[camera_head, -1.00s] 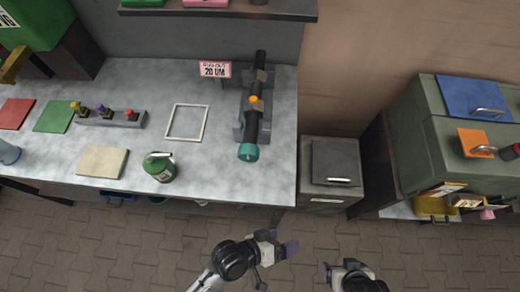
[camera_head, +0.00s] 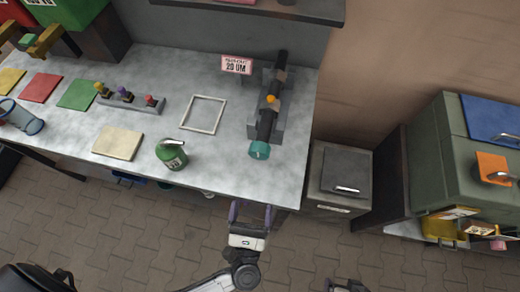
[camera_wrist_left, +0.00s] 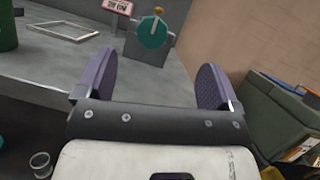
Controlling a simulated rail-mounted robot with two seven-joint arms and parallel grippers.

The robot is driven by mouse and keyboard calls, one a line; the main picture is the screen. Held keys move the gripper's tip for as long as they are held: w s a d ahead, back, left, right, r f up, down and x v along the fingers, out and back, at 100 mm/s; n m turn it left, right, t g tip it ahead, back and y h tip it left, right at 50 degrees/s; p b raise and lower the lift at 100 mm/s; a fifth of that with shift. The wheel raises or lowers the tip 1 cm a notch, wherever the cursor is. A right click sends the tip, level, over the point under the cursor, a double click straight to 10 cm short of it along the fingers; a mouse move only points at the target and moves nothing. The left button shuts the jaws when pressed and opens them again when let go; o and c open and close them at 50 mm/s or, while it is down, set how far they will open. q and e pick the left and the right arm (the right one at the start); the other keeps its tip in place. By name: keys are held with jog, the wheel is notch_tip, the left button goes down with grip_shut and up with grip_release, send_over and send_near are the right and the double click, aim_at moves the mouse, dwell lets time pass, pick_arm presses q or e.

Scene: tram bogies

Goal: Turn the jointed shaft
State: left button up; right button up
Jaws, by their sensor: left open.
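The jointed shaft (camera_head: 267,124) lies in a grey stand on the right part of the workbench. It is dark, with a teal end knob (camera_head: 259,150) at the front and an orange piece (camera_head: 271,99) on top. In the left wrist view the teal end (camera_wrist_left: 152,32) faces me, beyond and between the fingers. My left gripper (camera_head: 250,211) is open and empty just off the bench's front edge, below the shaft's teal end and apart from it. My right gripper (camera_head: 345,284) is only partly in view at the bottom edge.
A pink-and-white sign (camera_head: 237,65) stands left of the shaft. A white square frame (camera_head: 203,112), a green canister (camera_head: 171,154), a beige pad (camera_head: 118,142) and a strip of coloured knobs (camera_head: 132,99) are on the bench (camera_head: 228,165). A grey bin (camera_head: 340,175) stands at right.

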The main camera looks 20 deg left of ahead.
aim_at(258, 157)
pick_arm(q)
jog(key=shift+n, duration=0.6)
jog(key=w+a, duration=0.1)
jog(key=w, duration=0.3)
jog(key=w+a+r+p, duration=0.1)
jog(key=w, duration=0.4)
jog(key=w+a+p, duration=0.1)
jog(key=w+a, duration=0.1)
jog(key=w, duration=0.3)
jog(key=shift+w+a+r, duration=0.1)
jog(key=shift+w+r, duration=0.1)
jog(key=shift+x, duration=0.85)
jog(key=shift+c, duration=0.5)
jog(key=c, duration=0.8)
jog(key=shift+m, duration=0.4)
